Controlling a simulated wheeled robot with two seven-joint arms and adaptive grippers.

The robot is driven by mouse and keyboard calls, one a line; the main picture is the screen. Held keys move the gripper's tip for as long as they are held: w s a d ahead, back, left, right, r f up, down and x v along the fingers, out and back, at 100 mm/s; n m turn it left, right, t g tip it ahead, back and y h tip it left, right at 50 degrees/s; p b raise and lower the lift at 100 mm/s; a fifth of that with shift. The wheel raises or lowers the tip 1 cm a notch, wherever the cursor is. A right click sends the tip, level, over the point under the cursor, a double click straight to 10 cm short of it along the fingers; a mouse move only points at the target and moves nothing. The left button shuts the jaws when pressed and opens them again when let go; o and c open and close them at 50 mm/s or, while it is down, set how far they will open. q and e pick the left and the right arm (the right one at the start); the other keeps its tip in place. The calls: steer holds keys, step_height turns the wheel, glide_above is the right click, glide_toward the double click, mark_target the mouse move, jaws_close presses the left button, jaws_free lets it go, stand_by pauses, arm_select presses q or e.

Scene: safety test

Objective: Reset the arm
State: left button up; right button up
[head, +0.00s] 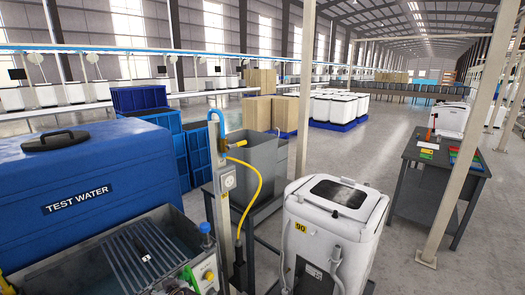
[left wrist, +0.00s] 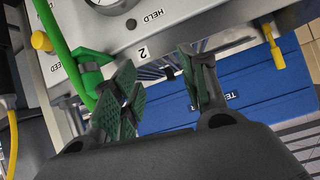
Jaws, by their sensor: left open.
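My left gripper (left wrist: 158,72) shows in the left wrist view with its two green-padded fingers spread apart and nothing between them. It is in front of a grey panel (left wrist: 160,20) marked "HELD" and "2". A green lever or clamp (left wrist: 90,75) with a green hose is just left of the left finger; I cannot tell whether they touch. A blue tank (left wrist: 255,95) lies beyond the fingers. In the head view neither gripper can be made out. The blue "TEST WATER" tank (head: 125,165) stands at the left there.
A metal basin with a grate (head: 140,250) is at the front left. A post (head: 222,190) with a yellow hose stands beside a grey tank (head: 265,160). A white machine (head: 335,215) is at the front centre. A dark table (head: 440,160) stands right, with open floor around it.

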arm_select(q)
steer(key=s+d+f+m+g+h, duration=0.2)
steer(key=s+d+m+h, duration=0.25)
steer(key=s, duration=0.65)
steer(key=s+d+f+m+g+h, duration=0.2)
steer(key=s+d+m+h, duration=0.3)
steer(key=s, duration=0.6)
step_height(320, 180, down, 32)
steer(key=s+a+g+y, duration=0.1)
steer(key=a, duration=0.1)
steer(key=s+a+f, duration=0.3)
steer(key=s+f, duration=0.7)
steer(key=s, duration=0.1)
steer(key=s+a+f+m+g, duration=0.1)
steer(key=s+a+f, duration=0.3)
steer(key=s+f, duration=0.6)
steer(key=shift+s+a+f+y, duration=0.2)
steer(key=shift+s+f+y, duration=0.15)
steer(key=shift+s+f, duration=0.1)
arm_select(e)
steer(key=shift+w, duration=0.55)
